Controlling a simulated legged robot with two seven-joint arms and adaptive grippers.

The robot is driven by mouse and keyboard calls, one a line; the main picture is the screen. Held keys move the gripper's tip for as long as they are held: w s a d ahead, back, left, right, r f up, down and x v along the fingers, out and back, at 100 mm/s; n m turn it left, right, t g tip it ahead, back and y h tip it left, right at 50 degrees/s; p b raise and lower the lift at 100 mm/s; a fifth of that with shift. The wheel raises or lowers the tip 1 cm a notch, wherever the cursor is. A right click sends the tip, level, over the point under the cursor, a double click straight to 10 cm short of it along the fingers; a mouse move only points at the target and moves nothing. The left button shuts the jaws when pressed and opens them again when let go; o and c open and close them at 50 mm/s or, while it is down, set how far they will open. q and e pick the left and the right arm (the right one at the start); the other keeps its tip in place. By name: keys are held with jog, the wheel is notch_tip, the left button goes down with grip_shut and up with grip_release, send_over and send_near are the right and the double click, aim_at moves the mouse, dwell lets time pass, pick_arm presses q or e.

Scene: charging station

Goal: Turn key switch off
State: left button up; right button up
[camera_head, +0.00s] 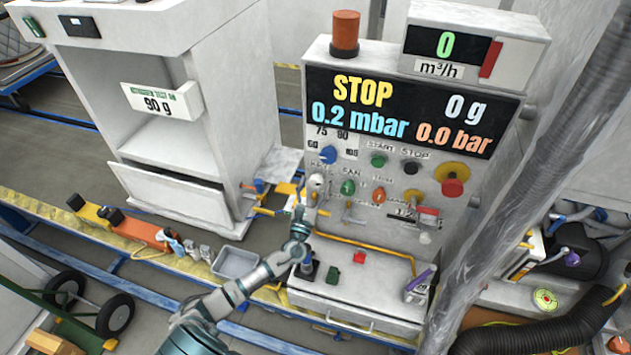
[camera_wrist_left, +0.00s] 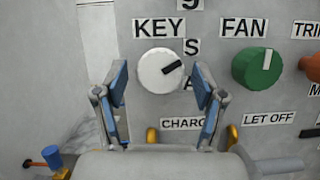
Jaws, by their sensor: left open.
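The key switch (camera_wrist_left: 154,73) is a round white knob with a black pointer tilted toward the upper right, under the KEY label on the grey panel. In the head view the key switch (camera_head: 316,181) is small, at the panel's left side. My left gripper (camera_wrist_left: 160,88) is open, its blue-padded fingers on either side of the knob's lower part in the picture; I cannot tell if they touch it. In the head view my left gripper (camera_head: 305,203) reaches up to the panel just below the knob. My right gripper is not in view.
A green FAN knob (camera_wrist_left: 257,67) sits right of the key switch. A red-and-yellow emergency button (camera_head: 452,186) is farther right. The display (camera_head: 400,112) above reads STOP. Yellow handles and pipes lie below the knobs. A grey hose (camera_head: 530,175) hangs at the right.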

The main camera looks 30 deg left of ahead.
pick_arm(q)
jog(key=shift+w+r, duration=0.2)
jog(key=shift+w, duration=0.3)
jog(key=shift+a, duration=0.1)
jog(key=c, duration=1.1)
jog(key=shift+c, duration=0.2)
